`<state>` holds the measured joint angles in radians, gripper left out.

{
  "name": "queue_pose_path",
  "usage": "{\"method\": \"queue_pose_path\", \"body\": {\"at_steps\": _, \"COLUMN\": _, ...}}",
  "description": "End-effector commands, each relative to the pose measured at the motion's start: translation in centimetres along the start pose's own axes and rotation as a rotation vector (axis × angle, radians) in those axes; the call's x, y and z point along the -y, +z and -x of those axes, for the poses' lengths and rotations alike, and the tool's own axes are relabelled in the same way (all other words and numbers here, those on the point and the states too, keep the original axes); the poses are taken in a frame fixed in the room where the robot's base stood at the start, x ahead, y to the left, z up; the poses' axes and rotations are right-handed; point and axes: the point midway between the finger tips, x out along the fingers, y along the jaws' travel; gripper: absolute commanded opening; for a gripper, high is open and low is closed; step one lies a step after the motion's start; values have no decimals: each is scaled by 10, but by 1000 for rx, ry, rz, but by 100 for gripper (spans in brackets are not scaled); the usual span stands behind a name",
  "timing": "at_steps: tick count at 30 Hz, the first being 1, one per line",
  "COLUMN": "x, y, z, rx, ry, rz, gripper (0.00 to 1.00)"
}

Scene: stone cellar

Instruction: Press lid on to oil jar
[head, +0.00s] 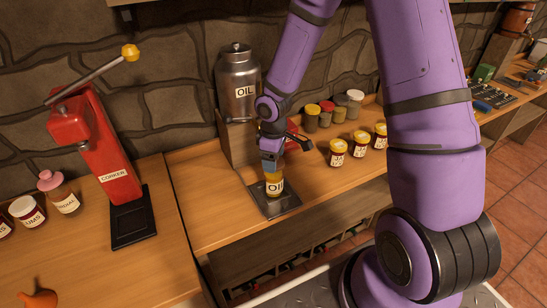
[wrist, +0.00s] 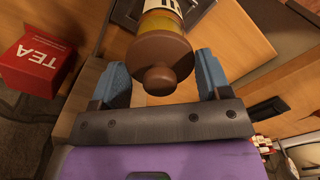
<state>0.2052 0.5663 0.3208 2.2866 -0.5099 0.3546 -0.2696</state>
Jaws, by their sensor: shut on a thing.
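The oil jar (head: 274,186) is a small yellow jar with a white label. It stands upright on a dark metal plate (head: 289,203) near the front edge of the shelf. My gripper (head: 270,168) points down over the jar's top. In the wrist view, the brown lid (wrist: 160,60) with a round knob sits between the two blue fingers of my gripper (wrist: 163,78), which is shut on it. The jar's label and yellow body show just behind the lid. The lid is at the jar's mouth; whether it is fully seated I cannot tell. The head view hides the lid behind my fingers.
A large metal OIL can (head: 238,82) stands on a wooden block behind left. Several yellow-lidded jars (head: 338,151) stand to the right. A red TEA box (wrist: 37,58) is close by. A red corker (head: 105,150) stands on the left bench.

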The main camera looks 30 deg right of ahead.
Motion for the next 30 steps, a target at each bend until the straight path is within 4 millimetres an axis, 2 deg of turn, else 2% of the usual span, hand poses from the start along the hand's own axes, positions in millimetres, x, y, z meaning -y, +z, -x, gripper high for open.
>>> {"method": "queue_pose_path", "body": {"at_steps": 10, "x": 0, "y": 0, "z": 0, "rx": 0, "ry": 0, "rz": 0, "gripper": 48}}
{"method": "queue_pose_path", "body": {"at_steps": 11, "x": 0, "y": 0, "z": 0, "rx": 0, "ry": 0, "rz": 0, "gripper": 75}}
{"method": "queue_pose_path", "body": {"at_steps": 14, "x": 0, "y": 0, "z": 0, "rx": 0, "ry": 0, "rz": 0, "gripper": 98}}
{"method": "queue_pose_path", "body": {"at_steps": 15, "x": 0, "y": 0, "z": 0, "rx": 0, "ry": 0, "rz": 0, "gripper": 100}}
{"method": "queue_pose_path", "body": {"at_steps": 25, "x": 0, "y": 0, "z": 0, "rx": 0, "ry": 0, "rz": 0, "gripper": 100}}
{"method": "queue_pose_path", "body": {"at_steps": 30, "x": 0, "y": 0, "z": 7, "rx": -2, "ry": 2, "rz": -1, "gripper": 100}}
